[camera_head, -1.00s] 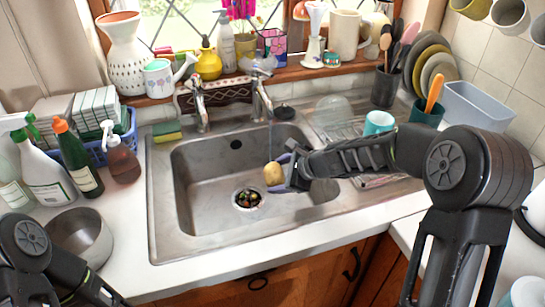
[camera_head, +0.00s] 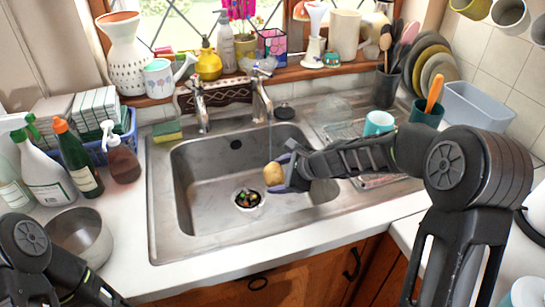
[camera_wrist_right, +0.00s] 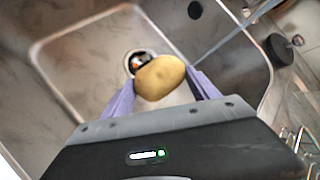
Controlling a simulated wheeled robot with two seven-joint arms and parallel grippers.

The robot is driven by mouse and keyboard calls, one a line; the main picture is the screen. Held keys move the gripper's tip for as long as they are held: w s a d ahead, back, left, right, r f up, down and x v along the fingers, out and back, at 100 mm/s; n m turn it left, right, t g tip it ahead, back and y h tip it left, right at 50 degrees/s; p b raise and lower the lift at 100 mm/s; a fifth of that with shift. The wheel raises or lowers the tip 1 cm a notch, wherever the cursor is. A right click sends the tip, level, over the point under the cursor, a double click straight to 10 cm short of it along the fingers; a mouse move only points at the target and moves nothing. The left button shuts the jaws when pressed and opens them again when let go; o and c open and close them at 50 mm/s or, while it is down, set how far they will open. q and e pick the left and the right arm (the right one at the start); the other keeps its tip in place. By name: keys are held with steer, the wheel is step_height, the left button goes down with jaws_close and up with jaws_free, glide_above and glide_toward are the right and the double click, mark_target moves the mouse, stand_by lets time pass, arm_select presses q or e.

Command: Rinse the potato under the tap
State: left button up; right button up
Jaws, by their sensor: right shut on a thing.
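The potato (camera_head: 273,174) is yellow-brown and held above the basin of the steel sink (camera_head: 200,215). My right gripper (camera_head: 280,172) is shut on it, with a purple finger on either side in the right wrist view (camera_wrist_right: 160,82). The right-hand tap (camera_head: 262,98) is running. Its thin stream of water (camera_head: 270,135) falls toward the potato. In the right wrist view the stream ends by the potato's right side and a finger; exact contact is unclear. My left arm shows at the lower left, but its gripper is out of view.
The drain (camera_head: 247,199) holds dark and coloured scraps. A sponge (camera_head: 167,131) lies on the sink's back left rim. Bottles and a metal pot (camera_head: 80,236) stand left. A cyan cup (camera_head: 378,123) and dish rack stand right. The basin's left half is free.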

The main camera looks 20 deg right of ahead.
steer(key=shift+r, duration=0.15)
